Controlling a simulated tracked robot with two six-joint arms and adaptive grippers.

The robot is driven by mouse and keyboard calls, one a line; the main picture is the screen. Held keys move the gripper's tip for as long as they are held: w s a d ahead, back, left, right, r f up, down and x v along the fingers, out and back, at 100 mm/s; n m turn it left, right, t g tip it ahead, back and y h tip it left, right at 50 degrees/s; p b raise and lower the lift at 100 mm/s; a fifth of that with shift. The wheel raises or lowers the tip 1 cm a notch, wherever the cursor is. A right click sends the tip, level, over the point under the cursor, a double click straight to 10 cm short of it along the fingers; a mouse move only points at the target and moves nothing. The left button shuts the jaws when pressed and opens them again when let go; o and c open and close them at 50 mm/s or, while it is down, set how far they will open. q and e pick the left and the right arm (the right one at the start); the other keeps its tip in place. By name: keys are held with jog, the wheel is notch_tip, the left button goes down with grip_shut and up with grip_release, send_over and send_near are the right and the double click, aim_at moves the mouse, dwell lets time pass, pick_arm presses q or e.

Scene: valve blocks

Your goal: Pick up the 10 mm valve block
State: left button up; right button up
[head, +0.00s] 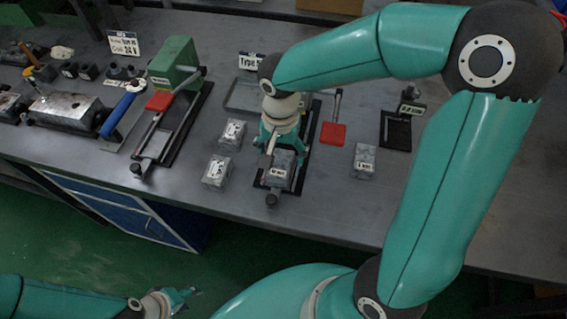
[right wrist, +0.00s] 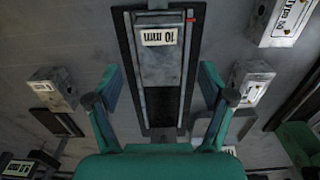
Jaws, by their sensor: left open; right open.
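The 10 mm valve block (right wrist: 160,58) is a grey metal block with a white label reading "10 mm", upside down in the right wrist view. It sits in a black-framed fixture (right wrist: 125,40) on the bench. In the head view the block (head: 279,178) is at the near end of the fixture, partly under my right gripper. My right gripper (right wrist: 160,78) is open above the fixture, its fingers apart and nothing between them held. It also shows in the head view (head: 282,148). My left gripper (head: 180,297) is open and empty at the lower left, away from the bench.
Other labelled grey blocks stand left (head: 232,133), near left (head: 217,171) and right (head: 364,161) of the fixture. A red-ended lever (head: 333,132) lies just right of it. A green press (head: 175,62) stands farther left. The bench's right part is largely clear.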

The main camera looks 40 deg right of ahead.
aim_at(280, 162)
notch_tip(280, 162, down, 4)
jog(key=shift+f, duration=0.1)
jog(key=c, duration=1.4)
grip_shut()
jog(key=shift+w+r, duration=0.1)
jog(key=shift+r, duration=0.15)
